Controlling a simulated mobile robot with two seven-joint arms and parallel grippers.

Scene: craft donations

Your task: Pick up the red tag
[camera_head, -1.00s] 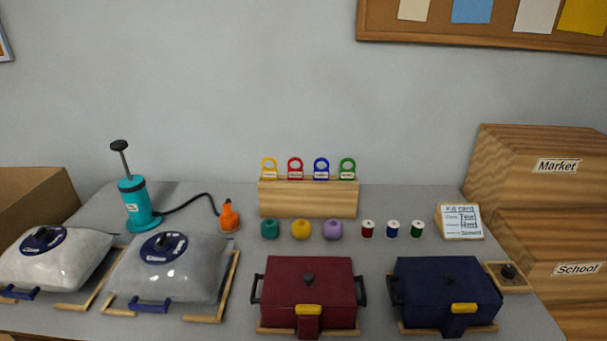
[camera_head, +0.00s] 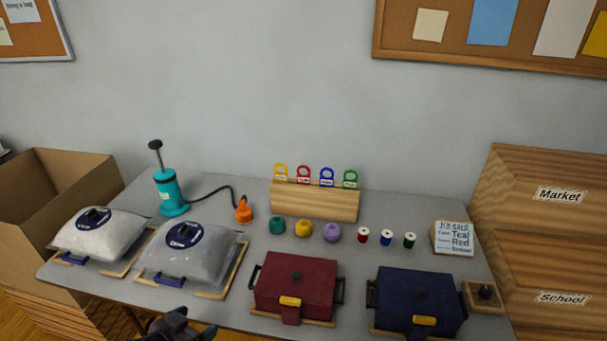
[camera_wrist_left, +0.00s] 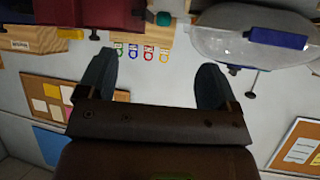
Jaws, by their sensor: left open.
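The red tag (camera_head: 303,174) stands in a wooden rack (camera_head: 314,201) at the back of the table, between a yellow tag (camera_head: 281,173) on its left and a blue tag (camera_head: 327,177) on its right. A green tag (camera_head: 350,179) is at the right end. In the left wrist view, which looks upside down, the red tag (camera_wrist_left: 149,55) shows small and distant between the fingers. My left gripper (camera_head: 178,324) is at the bottom of the head view, at the table's front edge, far from the tags. It is open and empty (camera_wrist_left: 158,64). My right gripper is not in view.
A dark red box (camera_head: 297,284) and a navy box (camera_head: 418,300) stand at the front. Filled clear bags (camera_head: 188,252) lie at left, near a teal pump (camera_head: 170,193). Yarn balls, spools (camera_head: 386,239) and a kit card (camera_head: 453,238) sit before the rack. Wooden crates (camera_head: 540,230) stand at right.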

